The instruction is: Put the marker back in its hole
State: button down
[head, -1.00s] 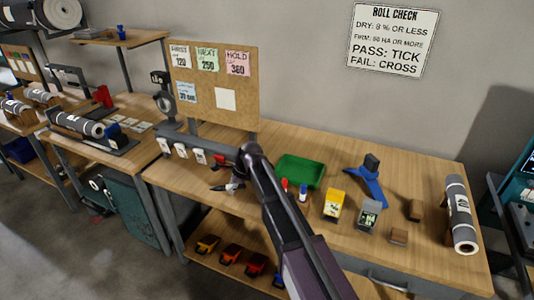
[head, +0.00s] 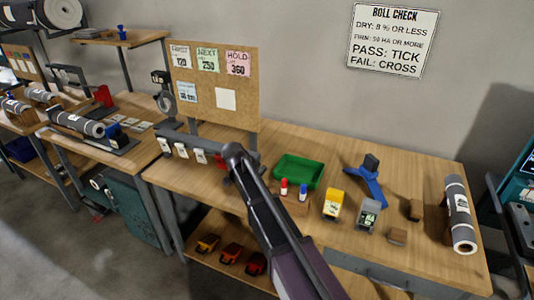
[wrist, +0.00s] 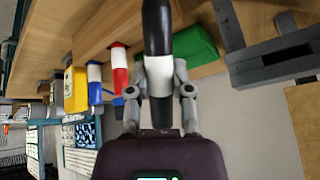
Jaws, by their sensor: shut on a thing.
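My gripper (wrist: 160,75) is shut on the black marker (wrist: 157,28), which has a black cap and a white body, in the wrist view. In the head view my own arm hides most of the gripper and the marker. A wooden block (head: 295,207) holds a red marker (head: 284,186) and a blue marker (head: 303,190) upright, to the right of my arm. In the wrist view the red marker (wrist: 119,66) and blue marker (wrist: 95,82) are left of the held marker, apart from it. No empty hole can be made out.
A green tray (head: 299,171) lies behind the block. A yellow device (head: 334,204) and a grey meter (head: 367,215) stand to its right. A pin board (head: 225,99) and a rail with white tags (head: 183,148) are at the left.

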aim_at(265, 170)
jog(key=d+r+t+h, duration=0.1)
jog(key=r, duration=0.1)
jog(key=w+r+n+t+h, duration=0.1)
jog(key=r+t+h, duration=0.1)
jog(key=r, duration=0.1)
jog(key=w+d+r+n+t+h, duration=0.1)
jog(key=r, duration=0.1)
jog(key=shift+w+d+r, duration=0.1)
jog(key=shift+d+r, duration=0.2)
jog(key=shift+d, duration=0.05)
jog(key=shift+w+r+n+t+h, duration=0.15)
jog(key=shift+r+n+t+h, duration=0.2)
jog(key=shift+r+t, duration=0.4)
jog(key=shift+f, duration=0.15)
notch_tip(265, 170, down, 8)
jog(key=b, duration=0.7)
jog(key=shift+n+b, duration=0.3)
jog(key=shift+n, duration=0.05)
jog(key=shift+t, duration=0.35)
jog(key=shift+f+b, duration=2.5)
jog(key=shift+b, duration=0.15)
dwell(1.6)
